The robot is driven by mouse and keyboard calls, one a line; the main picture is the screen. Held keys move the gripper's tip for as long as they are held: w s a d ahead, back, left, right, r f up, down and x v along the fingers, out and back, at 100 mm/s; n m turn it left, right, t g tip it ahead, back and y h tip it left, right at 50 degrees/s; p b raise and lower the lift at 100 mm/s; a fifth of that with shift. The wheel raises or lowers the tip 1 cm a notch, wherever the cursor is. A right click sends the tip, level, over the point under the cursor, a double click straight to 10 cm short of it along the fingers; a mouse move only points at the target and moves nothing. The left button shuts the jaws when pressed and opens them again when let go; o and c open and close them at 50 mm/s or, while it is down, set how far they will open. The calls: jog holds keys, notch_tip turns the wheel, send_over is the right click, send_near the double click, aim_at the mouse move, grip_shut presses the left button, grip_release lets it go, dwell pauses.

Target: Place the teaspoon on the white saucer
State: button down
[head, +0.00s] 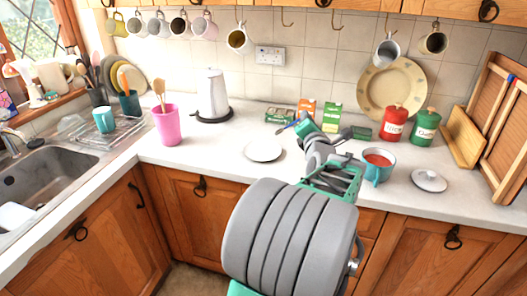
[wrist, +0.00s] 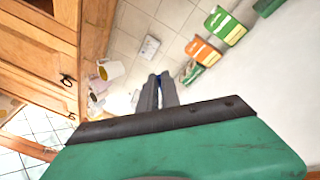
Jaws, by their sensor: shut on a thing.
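The white saucer (head: 263,150) lies flat and empty on the counter, left of my gripper in the head view. My gripper (head: 291,124) is above the counter, to the upper right of the saucer and apart from it. In the wrist view my gripper's grey fingers (wrist: 158,93) are close together, shut on a small blue thing that shows at their tips. I take it to be the teaspoon (head: 283,128); it is small, and most of it is hidden by the fingers. The saucer cannot be made out in the wrist view.
Several small boxes (head: 333,116) stand behind my gripper. A kettle (head: 211,95) and pink cup (head: 168,126) stand left. The counter around the saucer is clear.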

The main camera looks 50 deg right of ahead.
jog(key=w+f+p, duration=0.2)
jog(key=w+f, duration=0.2)
jog(key=w+d+f+p, duration=0.1)
jog(key=w+f+p, duration=0.1)
jog(key=w+f, duration=0.2)
jog(key=w+d+f+p, duration=0.1)
jog(key=w+f+p, duration=0.1)
jog(key=w+f, duration=0.2)
jog(key=shift+w+d+f, duration=0.15)
jog(key=shift+w+f, duration=0.2)
jog(key=shift+w, duration=0.45)
jog(key=shift+f, duration=0.3)
jog(key=c, duration=1.6)
grip_release()
jog(key=shift+r, duration=0.1)
jog(key=shift+o, duration=0.2)
jog(key=shift+r, duration=0.15)
